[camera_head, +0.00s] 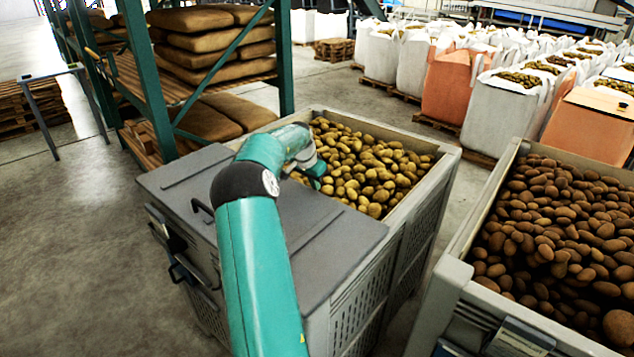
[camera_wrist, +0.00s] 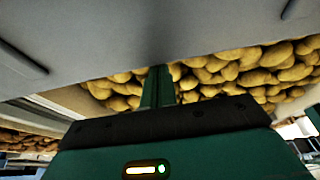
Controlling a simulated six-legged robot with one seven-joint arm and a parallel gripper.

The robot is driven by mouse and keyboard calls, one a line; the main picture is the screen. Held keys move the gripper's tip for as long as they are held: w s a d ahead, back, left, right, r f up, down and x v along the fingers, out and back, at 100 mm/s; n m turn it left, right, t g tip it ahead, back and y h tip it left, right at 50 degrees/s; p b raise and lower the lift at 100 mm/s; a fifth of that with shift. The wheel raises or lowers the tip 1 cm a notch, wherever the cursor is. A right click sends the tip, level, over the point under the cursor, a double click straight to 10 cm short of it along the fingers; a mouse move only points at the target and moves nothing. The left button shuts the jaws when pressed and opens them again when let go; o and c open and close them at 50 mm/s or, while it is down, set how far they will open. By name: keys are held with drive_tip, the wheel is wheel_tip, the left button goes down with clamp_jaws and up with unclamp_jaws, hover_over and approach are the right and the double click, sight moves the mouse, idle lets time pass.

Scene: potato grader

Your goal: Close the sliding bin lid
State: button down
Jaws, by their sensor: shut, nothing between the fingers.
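The grey sliding lid (camera_head: 330,236) lies flat over the near part of the grey slatted bin (camera_head: 421,204). The far part of the bin is open and shows yellow-brown potatoes (camera_head: 372,165). A dark handle (camera_head: 203,207) stands on the near left part of the lid. My teal arm reaches over the lid. My gripper (camera_head: 318,170) is at the lid's far edge, beside the open potatoes. In the wrist view, my gripper's fingers (camera_wrist: 158,88) are together and empty, with the lid (camera_wrist: 110,35) and potatoes (camera_wrist: 240,68) close by. I cannot tell whether they touch the lid.
A second open bin (camera_head: 455,272) full of brown potatoes stands at the right, a narrow gap away. A green rack (camera_head: 150,90) with stacked sacks (camera_head: 215,40) stands behind at the left. White and orange bulk bags (camera_head: 455,85) fill the back right. Floor at the left (camera_head: 60,230) is clear.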

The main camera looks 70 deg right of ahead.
drive_tip(key=shift+w+a+f, duration=0.2)
drive_tip(key=shift+a, duration=0.15)
drive_tip(key=shift+w+r, duration=0.1)
drive_tip(key=shift+r, duration=0.1)
drive_tip(key=s+v, duration=0.1)
drive_tip(key=v, duration=1.2)
drive_tip(key=shift+d+r, duration=0.2)
drive_tip(key=shift+r, duration=0.25)
drive_tip(key=shift+w, duration=0.15)
